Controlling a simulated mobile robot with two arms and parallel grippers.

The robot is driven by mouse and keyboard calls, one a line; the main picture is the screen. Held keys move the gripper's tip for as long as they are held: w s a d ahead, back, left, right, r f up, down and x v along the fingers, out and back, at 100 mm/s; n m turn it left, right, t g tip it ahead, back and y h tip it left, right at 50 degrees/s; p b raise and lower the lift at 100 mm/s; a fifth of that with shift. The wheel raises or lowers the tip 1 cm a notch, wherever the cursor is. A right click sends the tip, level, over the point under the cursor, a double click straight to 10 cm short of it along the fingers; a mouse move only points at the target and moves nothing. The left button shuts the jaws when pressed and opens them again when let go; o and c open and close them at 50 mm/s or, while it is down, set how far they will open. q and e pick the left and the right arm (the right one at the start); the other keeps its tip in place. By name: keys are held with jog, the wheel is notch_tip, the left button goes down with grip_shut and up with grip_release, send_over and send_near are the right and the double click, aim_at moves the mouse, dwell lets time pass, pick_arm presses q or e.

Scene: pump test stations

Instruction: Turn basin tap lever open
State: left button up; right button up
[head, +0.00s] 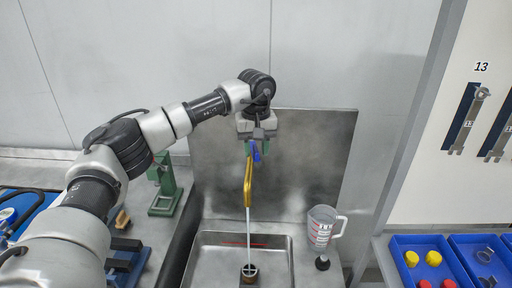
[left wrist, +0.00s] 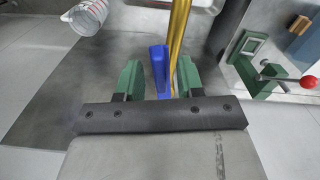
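The blue tap lever (head: 257,155) sits beside the top of the brass tap spout (head: 248,185) over the basin (head: 215,262). A thin pale stream falls from the spout tip to the dark drain (head: 249,272). My left gripper (head: 257,143) is at the lever, fingers toward it. In the left wrist view the blue lever (left wrist: 160,68) stands between the open green fingers (left wrist: 159,80), with gaps visible on both sides. The brass spout (left wrist: 179,35) is just right of it, near the right finger. My right gripper is not in view.
A measuring jug (head: 320,228) stands right of the basin. A green stand (head: 165,190) is on the left counter. A metal backsplash (head: 310,150) rises behind the tap. Blue bins (head: 397,262) with coloured parts are at the far right, under a tool panel (head: 430,170).

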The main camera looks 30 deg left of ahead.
aim_at(256, 148)
pick_arm(q)
jog(key=shift+r, duration=0.4)
notch_tip(256, 148, up, 10)
jog(key=b, duration=0.2)
jog(key=shift+b, duration=0.3)
